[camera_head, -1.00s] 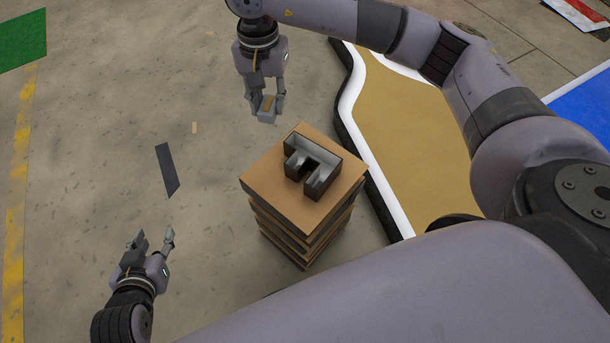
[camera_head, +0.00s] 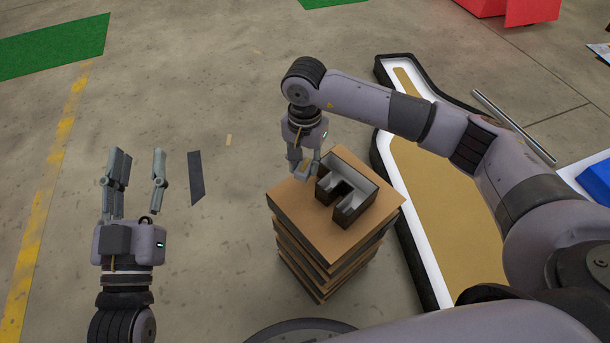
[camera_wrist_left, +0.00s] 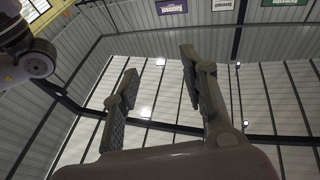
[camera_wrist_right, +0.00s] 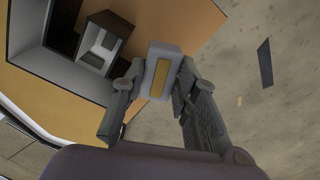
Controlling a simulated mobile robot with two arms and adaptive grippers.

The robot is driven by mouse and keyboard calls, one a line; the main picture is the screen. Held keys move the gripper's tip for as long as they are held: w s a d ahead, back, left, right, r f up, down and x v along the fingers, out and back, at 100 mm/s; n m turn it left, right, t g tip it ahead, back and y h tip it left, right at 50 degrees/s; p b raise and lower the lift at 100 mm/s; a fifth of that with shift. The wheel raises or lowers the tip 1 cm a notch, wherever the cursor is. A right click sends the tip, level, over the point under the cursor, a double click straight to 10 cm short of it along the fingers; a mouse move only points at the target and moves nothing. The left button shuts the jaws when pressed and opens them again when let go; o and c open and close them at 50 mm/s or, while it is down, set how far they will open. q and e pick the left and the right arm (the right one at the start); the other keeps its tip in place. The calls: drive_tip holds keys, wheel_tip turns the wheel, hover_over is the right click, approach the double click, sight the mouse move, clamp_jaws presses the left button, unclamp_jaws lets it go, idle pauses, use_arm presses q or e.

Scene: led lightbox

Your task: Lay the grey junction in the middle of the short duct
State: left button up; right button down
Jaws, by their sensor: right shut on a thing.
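My right gripper (camera_head: 304,166) is shut on the grey junction (camera_wrist_right: 154,60), a small grey block with a tan strip on its face. In the head view it is at the left side of the duct, by the stack's far left edge. The duct piece (camera_head: 347,190) has dark outer walls, a light grey inside and short arms, and lies on top of the stack. In the right wrist view, part of the duct (camera_wrist_right: 101,42) shows left of the junction, apart from it in the picture. My left gripper (camera_head: 138,166) is open and empty, left of the stack.
The stack of brown boards (camera_head: 290,203) stands on the concrete floor. A dark flat strip (camera_head: 196,178) lies left of it. A large white-edged, tan-floored shape (camera_head: 432,190) lies to the right, with a metal bar (camera_head: 512,126) beyond. Floor left of the stack is mostly clear.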

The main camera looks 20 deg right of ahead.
sight(305, 174)
wheel_tip(305, 174, down, 4)
drive_tip(key=shift+f+b, duration=0.1)
drive_tip(key=shift+b, duration=0.4)
use_arm(q)
drive_tip(key=r+t, duration=0.1)
drive_tip(key=s+r+t, duration=0.1)
drive_tip(key=r, duration=0.1)
drive_tip(key=s+r+t+h, duration=0.1)
drive_tip(key=shift+s+r, duration=0.1)
drive_tip(key=shift+r, duration=0.2)
use_arm(e)
drive_tip(key=shift+f, duration=0.1)
drive_tip(key=shift+f, duration=0.1)
use_arm(q)
drive_tip(key=shift+s+r+t, duration=0.3)
drive_tip(key=shift+r, duration=0.05)
use_arm(e)
drive_tip(key=c, duration=1.5)
unclamp_jaws()
drive_tip(key=shift+c, duration=0.2)
